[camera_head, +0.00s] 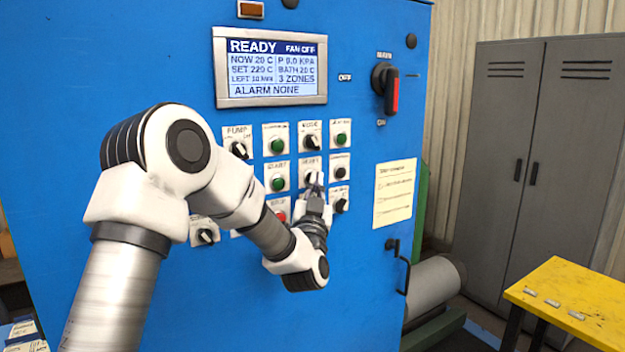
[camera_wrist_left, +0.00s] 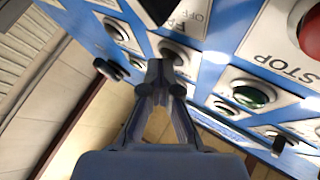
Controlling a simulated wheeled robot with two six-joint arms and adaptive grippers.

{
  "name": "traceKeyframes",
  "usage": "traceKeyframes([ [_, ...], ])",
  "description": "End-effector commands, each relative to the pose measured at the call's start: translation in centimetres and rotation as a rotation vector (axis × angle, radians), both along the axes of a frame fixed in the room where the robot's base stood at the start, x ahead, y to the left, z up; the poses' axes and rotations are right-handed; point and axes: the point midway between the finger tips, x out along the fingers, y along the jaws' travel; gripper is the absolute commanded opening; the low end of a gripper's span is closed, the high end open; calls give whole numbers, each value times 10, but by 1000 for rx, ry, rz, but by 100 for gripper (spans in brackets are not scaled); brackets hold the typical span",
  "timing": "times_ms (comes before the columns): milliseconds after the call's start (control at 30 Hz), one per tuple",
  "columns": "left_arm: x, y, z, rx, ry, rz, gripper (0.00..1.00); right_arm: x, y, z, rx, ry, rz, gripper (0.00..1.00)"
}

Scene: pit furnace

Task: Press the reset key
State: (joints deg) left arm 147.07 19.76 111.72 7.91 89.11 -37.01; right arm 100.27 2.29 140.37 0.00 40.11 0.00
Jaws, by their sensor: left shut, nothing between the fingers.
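The reset key (camera_head: 312,177) is a small dark round button on a white plate, in the middle of the blue panel's control rows. Its label in the head view is small and blurred. My left gripper (camera_head: 314,190) is shut and empty, with its fingertips right at the lower part of this plate. In the left wrist view the shut fingertips (camera_wrist_left: 160,72) lie just beside the key (camera_wrist_left: 174,52), partly covering its plate. I cannot tell whether they touch it. My right gripper is out of view.
A green button (camera_head: 277,184) sits left of the key, and a red stop button (camera_wrist_left: 312,30) shows in the wrist view. Knobs surround them closely. The display (camera_head: 270,66) reads READY and ALARM NONE. A yellow table (camera_head: 575,290) and grey cabinet (camera_head: 530,150) stand at right.

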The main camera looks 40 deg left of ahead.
Motion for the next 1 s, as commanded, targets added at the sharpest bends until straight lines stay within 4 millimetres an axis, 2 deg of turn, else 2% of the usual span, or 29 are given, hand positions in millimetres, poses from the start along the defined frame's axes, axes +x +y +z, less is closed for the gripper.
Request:
traceKeyframes([
  [367, 0, 1, 0, 0, 0, 0, 0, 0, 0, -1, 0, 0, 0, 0],
  [700, -5, -14, -1, 1, 0, 0, 0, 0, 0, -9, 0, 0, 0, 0],
  [1000, -6, -15, -1, 1, 0, 0, 0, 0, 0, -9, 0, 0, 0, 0],
])
